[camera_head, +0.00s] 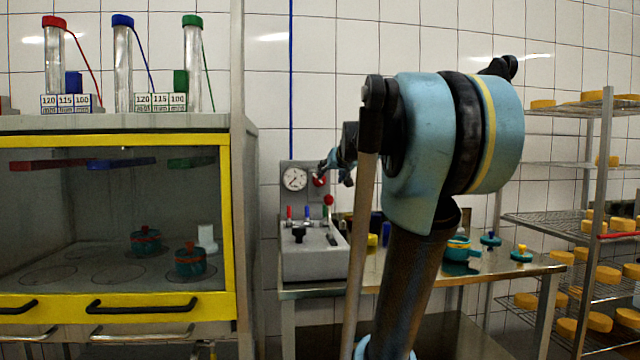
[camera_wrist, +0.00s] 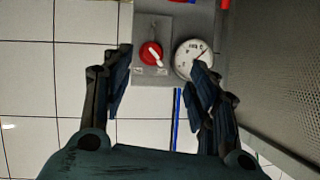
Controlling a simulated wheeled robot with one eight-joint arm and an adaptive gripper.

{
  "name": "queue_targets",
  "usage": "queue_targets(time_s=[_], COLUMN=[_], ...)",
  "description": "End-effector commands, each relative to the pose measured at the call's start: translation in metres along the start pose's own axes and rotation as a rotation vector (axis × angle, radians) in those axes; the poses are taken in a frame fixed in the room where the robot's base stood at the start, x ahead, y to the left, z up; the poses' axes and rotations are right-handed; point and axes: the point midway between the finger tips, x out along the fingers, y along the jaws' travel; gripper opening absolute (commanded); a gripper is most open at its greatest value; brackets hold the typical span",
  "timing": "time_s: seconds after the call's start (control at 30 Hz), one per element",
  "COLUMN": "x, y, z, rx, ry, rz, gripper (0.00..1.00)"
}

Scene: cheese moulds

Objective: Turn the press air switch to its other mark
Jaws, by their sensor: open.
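The press air switch, a red round knob with a pale bar across it, sits on a grey panel (camera_head: 287,208). In the wrist view the switch (camera_wrist: 151,54) shows with its bar slanted; the marks on its plate are too small to read. In the head view the switch (camera_head: 320,181) is partly covered by my gripper (camera_head: 337,167), which is close in front of the panel. In the wrist view my gripper (camera_wrist: 161,72) is open and empty. The switch appears between its fingertips, apart from both. The right finger overlaps the edge of the pressure gauge (camera_wrist: 190,55).
Left is a yellow-framed cabinet (camera_head: 228,240) holding moulds. Right are a steel table (camera_head: 520,268) with small moulds and a rack (camera_head: 602,150) of cheeses.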

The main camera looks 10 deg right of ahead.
Motion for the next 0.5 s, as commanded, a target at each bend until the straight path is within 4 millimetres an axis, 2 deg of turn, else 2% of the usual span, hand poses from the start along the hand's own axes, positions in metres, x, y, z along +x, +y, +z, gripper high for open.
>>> queue_targets(time_s=[0.03, 0.13, 0.27, 0.5], x=[0.002, 0.004, 0.011, 0.041], y=[0.002, 0.004, 0.005, 0.007], z=[-0.012, -0.026, -0.030, -0.031], rx=[0.002, 0.006, 0.006, 0.007], ry=[0.020, 0.046, 0.053, 0.051], rz=[0.005, 0.010, 0.012, 0.013], gripper=[0.54, 0.54, 0.54, 0.54])
